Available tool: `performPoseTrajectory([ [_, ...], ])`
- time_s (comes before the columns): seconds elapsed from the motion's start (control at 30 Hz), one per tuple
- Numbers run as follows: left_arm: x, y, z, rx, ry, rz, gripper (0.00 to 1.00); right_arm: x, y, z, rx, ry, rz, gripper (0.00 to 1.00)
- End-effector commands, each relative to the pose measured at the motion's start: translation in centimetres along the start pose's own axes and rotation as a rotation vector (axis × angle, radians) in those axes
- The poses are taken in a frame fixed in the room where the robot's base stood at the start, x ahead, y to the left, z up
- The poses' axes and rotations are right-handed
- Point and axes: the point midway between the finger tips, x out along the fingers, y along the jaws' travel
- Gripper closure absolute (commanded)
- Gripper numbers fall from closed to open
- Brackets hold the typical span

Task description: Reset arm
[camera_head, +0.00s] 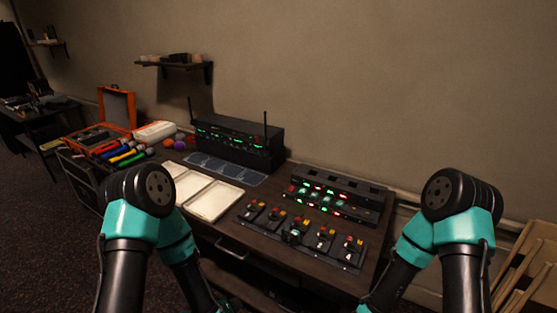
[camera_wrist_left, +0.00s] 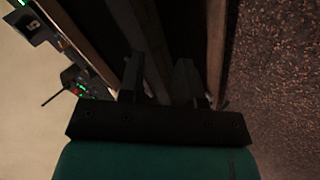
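Both my arms show in the head view, bent, with their lower links running down past the bottom edge. My left gripper (camera_wrist_left: 159,66) shows in the left wrist view with its two dark fingers apart and nothing seen between them. It is in front of the dark desk side, with the floor to the right in that view. My right gripper is out of view below the head picture; only the right arm's links show.
The desk holds a mixing panel (camera_head: 301,233), a lit console (camera_head: 338,200), a black receiver (camera_head: 236,141) with antennas, and white trays (camera_head: 215,201). An orange case (camera_head: 117,108) and coloured microphones (camera_head: 124,155) are at left.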

Motion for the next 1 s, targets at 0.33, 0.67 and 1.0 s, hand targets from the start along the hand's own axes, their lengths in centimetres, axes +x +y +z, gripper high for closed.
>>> performPoseTrajectory([
  [0.33,-4.1,-9.6,3.1,0.222,-0.370,-0.309,0.68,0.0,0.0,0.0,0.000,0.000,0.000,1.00],
  [0.67,-6.8,-12.3,5.0,0.290,-0.571,-0.358,0.68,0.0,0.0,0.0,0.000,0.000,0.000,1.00],
  [1.0,-6.8,-12.3,5.0,0.289,-0.570,-0.358,0.68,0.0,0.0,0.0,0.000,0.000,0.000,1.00],
])
